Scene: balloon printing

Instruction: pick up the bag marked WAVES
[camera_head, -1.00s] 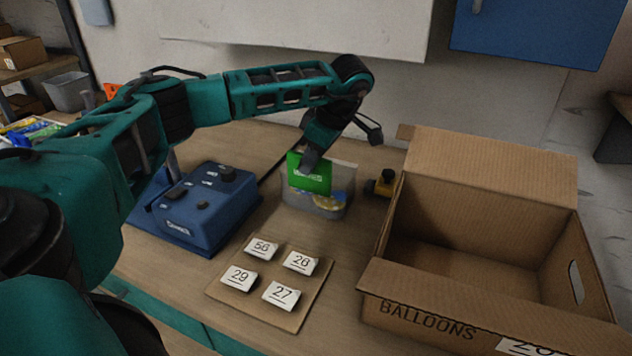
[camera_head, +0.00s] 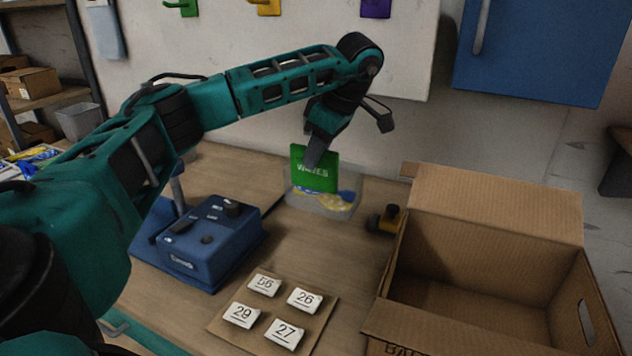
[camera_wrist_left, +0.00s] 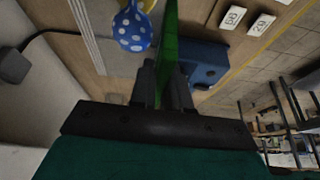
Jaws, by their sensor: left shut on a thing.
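The bag marked WAVES (camera_head: 315,174) has a green header card and a clear lower part with yellow and blue balloons inside. My left gripper (camera_head: 312,160) is shut on the top of its green card, and the bag hangs upright from it. In the left wrist view the green card (camera_wrist_left: 170,45) shows edge-on between the fingers (camera_wrist_left: 163,85), with a blue dotted balloon (camera_wrist_left: 132,28) beside it. Whether the bag's lower edge touches the table cannot be told. My right gripper is not in view.
An open cardboard box (camera_head: 480,312) stands on the right. A yellow and black object (camera_head: 385,220) sits beside it. A blue machine (camera_head: 200,240) stands on the left. A board (camera_head: 318,312) with several numbered tags lies in front.

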